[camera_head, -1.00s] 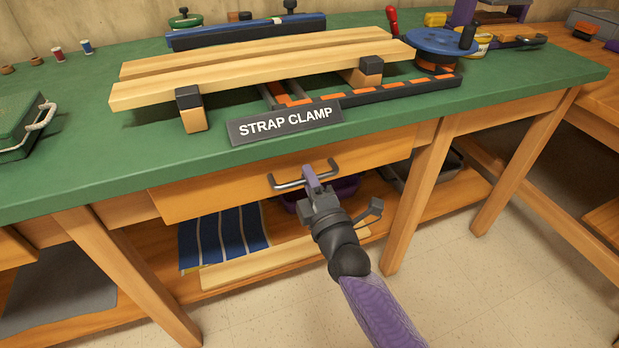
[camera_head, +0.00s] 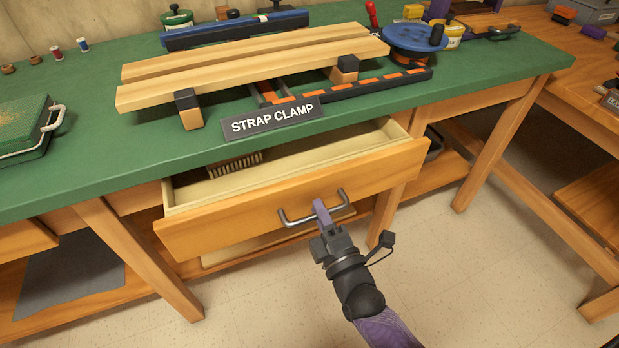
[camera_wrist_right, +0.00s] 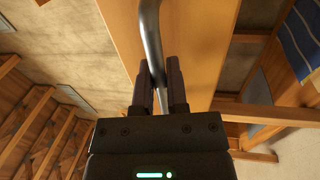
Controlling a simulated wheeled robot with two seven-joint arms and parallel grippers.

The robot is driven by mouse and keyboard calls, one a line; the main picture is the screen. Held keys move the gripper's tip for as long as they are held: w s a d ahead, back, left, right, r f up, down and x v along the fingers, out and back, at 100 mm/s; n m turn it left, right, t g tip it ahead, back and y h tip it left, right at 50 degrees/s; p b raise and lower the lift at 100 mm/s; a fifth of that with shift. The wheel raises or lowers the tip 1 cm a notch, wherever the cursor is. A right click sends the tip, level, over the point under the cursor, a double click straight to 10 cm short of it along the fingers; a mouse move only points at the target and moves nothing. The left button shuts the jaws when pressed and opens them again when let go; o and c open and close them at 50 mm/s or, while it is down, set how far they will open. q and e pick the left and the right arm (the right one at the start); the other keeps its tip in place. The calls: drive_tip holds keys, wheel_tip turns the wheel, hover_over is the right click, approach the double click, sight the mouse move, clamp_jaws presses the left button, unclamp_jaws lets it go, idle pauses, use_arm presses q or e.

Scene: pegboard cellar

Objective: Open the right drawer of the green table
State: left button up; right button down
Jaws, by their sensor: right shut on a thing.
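The green table (camera_head: 85,180) has a wooden drawer (camera_head: 230,226) under its top, below the STRAP CLAMP sign. The drawer stands partly open, and a brush-like thing with bristles (camera_head: 235,165) lies inside near the back left. My right gripper (camera_head: 321,210) is shut on the drawer's metal bar handle (camera_head: 297,220). The wrist view shows the handle (camera_wrist_right: 151,45) between the two fingers (camera_wrist_right: 160,88) and the wooden drawer front (camera_wrist_right: 195,50) beyond. My left gripper is not in view.
On the tabletop are wooden boards (camera_head: 250,68) on clamp blocks, a blue reel (camera_head: 415,40) and a green case (camera_head: 20,130) at left. Table legs (camera_head: 140,255) stand on both sides of the drawer. The tiled floor in front is clear.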

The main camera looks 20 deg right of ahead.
use_arm(q)
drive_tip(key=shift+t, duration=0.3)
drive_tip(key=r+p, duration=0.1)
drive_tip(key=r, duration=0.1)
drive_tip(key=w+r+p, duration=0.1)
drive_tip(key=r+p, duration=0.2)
drive_tip(key=p, duration=0.1)
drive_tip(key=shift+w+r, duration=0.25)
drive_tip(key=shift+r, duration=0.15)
use_arm(e)
drive_tip(key=s, duration=2.1)
drive_tip(key=shift+d, duration=0.4)
drive_tip(key=c, duration=0.7)
unclamp_jaws()
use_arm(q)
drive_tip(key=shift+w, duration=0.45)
use_arm(e)
drive_tip(key=shift+s, duration=0.1)
